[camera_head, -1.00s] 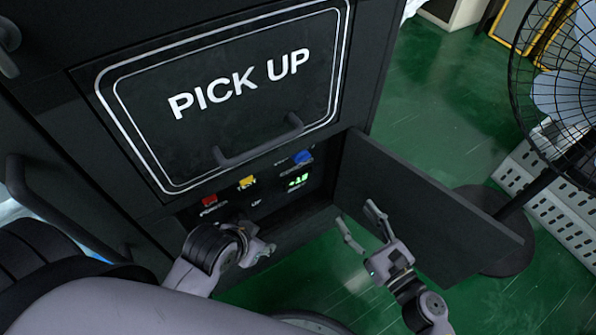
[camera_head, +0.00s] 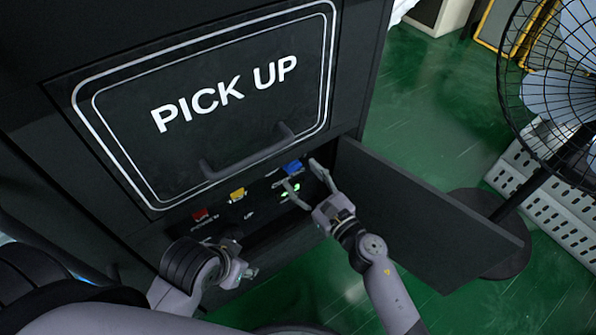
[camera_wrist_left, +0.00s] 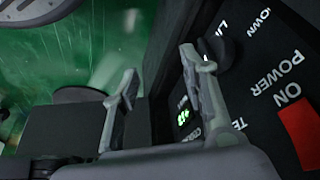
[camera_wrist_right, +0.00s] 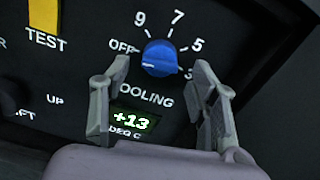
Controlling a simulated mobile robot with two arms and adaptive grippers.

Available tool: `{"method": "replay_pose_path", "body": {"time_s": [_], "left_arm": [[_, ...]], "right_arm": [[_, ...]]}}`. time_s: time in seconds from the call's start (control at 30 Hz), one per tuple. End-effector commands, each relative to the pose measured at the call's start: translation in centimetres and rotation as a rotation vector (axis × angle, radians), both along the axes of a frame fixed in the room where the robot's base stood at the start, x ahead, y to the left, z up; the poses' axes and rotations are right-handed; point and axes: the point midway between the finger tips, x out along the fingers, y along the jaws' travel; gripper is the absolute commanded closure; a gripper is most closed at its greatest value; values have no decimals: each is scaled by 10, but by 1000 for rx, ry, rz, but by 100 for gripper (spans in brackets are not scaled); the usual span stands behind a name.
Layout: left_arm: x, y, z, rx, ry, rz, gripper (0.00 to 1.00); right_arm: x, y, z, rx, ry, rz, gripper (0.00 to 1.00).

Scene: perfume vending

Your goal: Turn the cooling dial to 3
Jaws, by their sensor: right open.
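The blue cooling dial (camera_wrist_right: 160,58) is on the black control panel, also visible in the head view (camera_head: 293,167). Its white mark points left, towards OFF; 9, 7, 5 and a partly covered 3 ring its top and right. The green display (camera_wrist_right: 132,121) below it reads +13. My right gripper (camera_wrist_right: 155,85) is open and empty, its fingertips either side of and just below the dial; contact cannot be judged. In the head view it (camera_head: 302,176) reaches into the panel recess. My left gripper (camera_wrist_left: 160,65) is open and empty, one finger near a black knob (camera_wrist_left: 218,45).
The open black panel door (camera_head: 425,215) stands to the right of my right gripper. The PICK UP hatch with its handle (camera_head: 250,152) is above the panel. A red POWER switch (camera_head: 200,215) and yellow TEST switch (camera_head: 237,195) are left of the dial. A fan (camera_head: 560,80) stands at right.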

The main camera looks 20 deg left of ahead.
Motion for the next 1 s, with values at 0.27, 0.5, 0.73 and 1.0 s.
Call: {"method": "replay_pose_path", "body": {"time_s": [0.27, 0.5, 0.73, 1.0], "left_arm": [[15, -5, 3, -15, -68, -6, 60], [16, -5, 3, -15, -73, -7, 60], [16, -5, 3, -16, -73, -6, 60], [16, -5, 4, -15, -73, -5, 60]], "right_arm": [[15, 19, 0, 0, 0, -1, 45], [16, 20, 0, 1, 1, 0, 45], [16, 20, 0, 1, 1, 0, 58], [16, 20, -1, 1, 1, 0, 76]]}}
